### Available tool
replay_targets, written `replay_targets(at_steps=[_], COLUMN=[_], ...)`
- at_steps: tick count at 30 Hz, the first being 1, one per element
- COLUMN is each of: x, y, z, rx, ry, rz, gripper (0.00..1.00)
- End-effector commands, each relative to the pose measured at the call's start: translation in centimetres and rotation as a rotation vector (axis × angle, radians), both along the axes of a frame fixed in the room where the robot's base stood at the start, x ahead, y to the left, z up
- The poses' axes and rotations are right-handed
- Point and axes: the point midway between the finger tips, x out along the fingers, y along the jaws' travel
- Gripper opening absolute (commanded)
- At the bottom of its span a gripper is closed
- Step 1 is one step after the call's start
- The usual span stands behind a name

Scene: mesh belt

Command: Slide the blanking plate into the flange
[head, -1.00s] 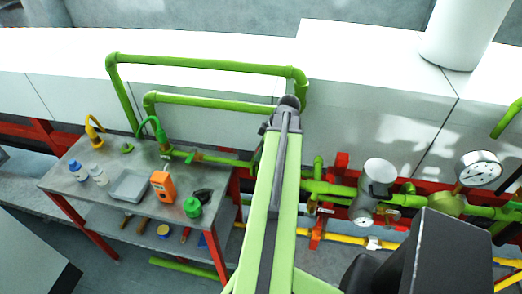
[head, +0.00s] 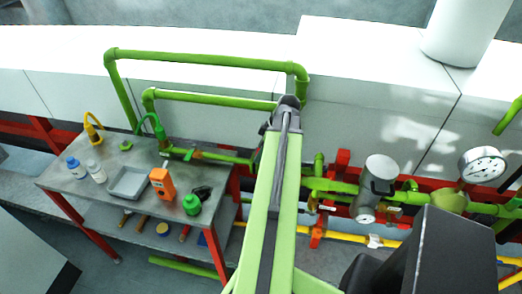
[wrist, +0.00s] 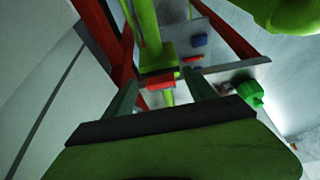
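In the wrist view my gripper (wrist: 160,96) shows two grey-green fingers standing apart, with space between them. A small red block (wrist: 160,82) shows beyond and between the fingertips, in front of a green pipe fitting (wrist: 156,55). It looks narrower than the gap, and I cannot tell whether it is part of the blanking plate. I cannot single out the flange or the plate for sure. In the head view my arm covers the middle of the green pipe run (head: 325,186), and my gripper is hidden behind it.
A metal bench (head: 75,178) at left holds a grey tray (head: 128,182), an orange device (head: 162,184), bottles and a green container (head: 191,204). A grey cylindrical fitting (head: 379,172) and a pressure gauge (head: 483,164) sit on the pipe at right. White panels stand behind.

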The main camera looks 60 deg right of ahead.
Motion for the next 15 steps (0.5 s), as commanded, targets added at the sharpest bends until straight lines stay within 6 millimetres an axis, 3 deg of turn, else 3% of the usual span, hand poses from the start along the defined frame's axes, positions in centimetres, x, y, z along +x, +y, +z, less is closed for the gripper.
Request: replay_targets(at_steps=[8,15], x=[-0.2,-2.0], y=[-0.1,-0.7], z=[0.9,6.4], rx=[0.000,0.000], ry=[0.000,0.000], rz=[-0.001,-0.002], gripper=[0.65,0.65])
